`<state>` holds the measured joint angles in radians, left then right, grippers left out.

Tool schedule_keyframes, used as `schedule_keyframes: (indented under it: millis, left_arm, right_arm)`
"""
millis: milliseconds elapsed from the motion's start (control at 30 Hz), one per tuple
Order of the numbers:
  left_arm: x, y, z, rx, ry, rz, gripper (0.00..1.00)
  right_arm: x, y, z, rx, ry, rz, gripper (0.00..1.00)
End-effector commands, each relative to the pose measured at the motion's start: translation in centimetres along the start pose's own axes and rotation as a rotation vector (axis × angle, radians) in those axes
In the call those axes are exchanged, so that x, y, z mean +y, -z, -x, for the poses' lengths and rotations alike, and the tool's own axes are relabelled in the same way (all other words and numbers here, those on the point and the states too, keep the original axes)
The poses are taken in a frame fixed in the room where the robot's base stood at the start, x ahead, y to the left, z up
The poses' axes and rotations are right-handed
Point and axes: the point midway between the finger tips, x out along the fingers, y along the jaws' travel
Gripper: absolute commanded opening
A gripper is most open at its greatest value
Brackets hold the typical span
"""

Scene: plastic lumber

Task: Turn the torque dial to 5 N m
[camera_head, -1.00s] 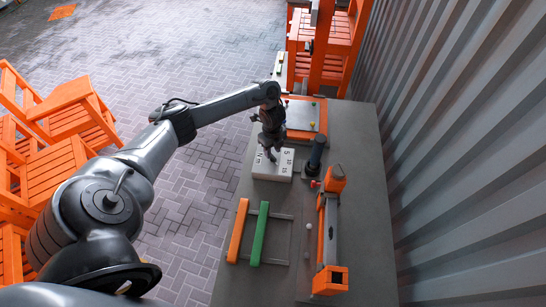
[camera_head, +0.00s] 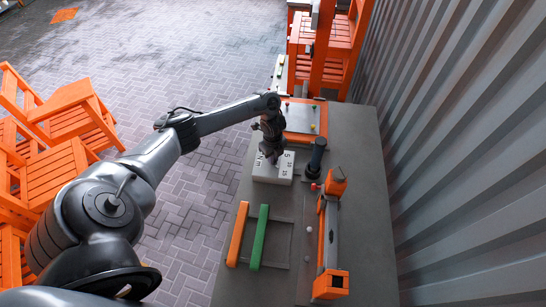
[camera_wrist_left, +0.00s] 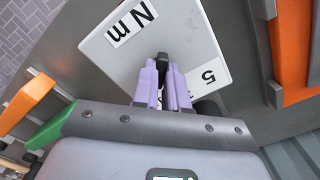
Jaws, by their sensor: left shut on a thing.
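The torque dial's white box (camera_head: 265,174) stands on the grey table in the head view. In the left wrist view the box (camera_wrist_left: 110,50) fills the upper middle, with an "N m" label (camera_wrist_left: 131,20) and a "5" label (camera_wrist_left: 208,77) on its face. Another label is mostly hidden behind the fingers. My left gripper (camera_head: 271,158) is over the box, pointing down. In the left wrist view its purple fingers (camera_wrist_left: 164,72) are shut on the black dial knob (camera_wrist_left: 162,60), of which only the tip shows. I cannot tell which mark the knob points to.
A black upright tool (camera_head: 317,160) stands just right of the box. An orange clamp-like device (camera_head: 330,283) lies along the right side. An orange slat (camera_head: 237,233) and a green slat (camera_head: 259,237) lie nearer. A corrugated wall (camera_head: 455,130) bounds the table's right.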

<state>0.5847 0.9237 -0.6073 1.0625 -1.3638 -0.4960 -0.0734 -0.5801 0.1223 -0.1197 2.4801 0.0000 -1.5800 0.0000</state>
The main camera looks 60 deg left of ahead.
Motion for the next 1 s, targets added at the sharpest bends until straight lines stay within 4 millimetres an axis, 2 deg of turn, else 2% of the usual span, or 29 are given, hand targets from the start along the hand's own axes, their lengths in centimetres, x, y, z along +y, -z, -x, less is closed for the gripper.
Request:
schedule_keyframes:
  millis: [267, 467, 1000]
  left_arm:
    - [0.0, 0.0, 0.2, 0.000, -0.001, 0.018, 0.00]
    - [0.0, 0.0, 0.4, 0.001, -0.002, 0.094, 0.00]
    - [0.0, 0.1, 0.5, 0.003, -0.003, 0.560, 0.00]
  right_arm:
    - [-0.1, 0.2, 0.4, 0.001, 0.005, -0.006, 0.43]
    - [-0.1, 0.5, 1.5, 0.002, 0.005, -0.006, 0.43]
    - [0.3, 2.1, 6.5, 0.000, -0.002, 0.003, 0.43]
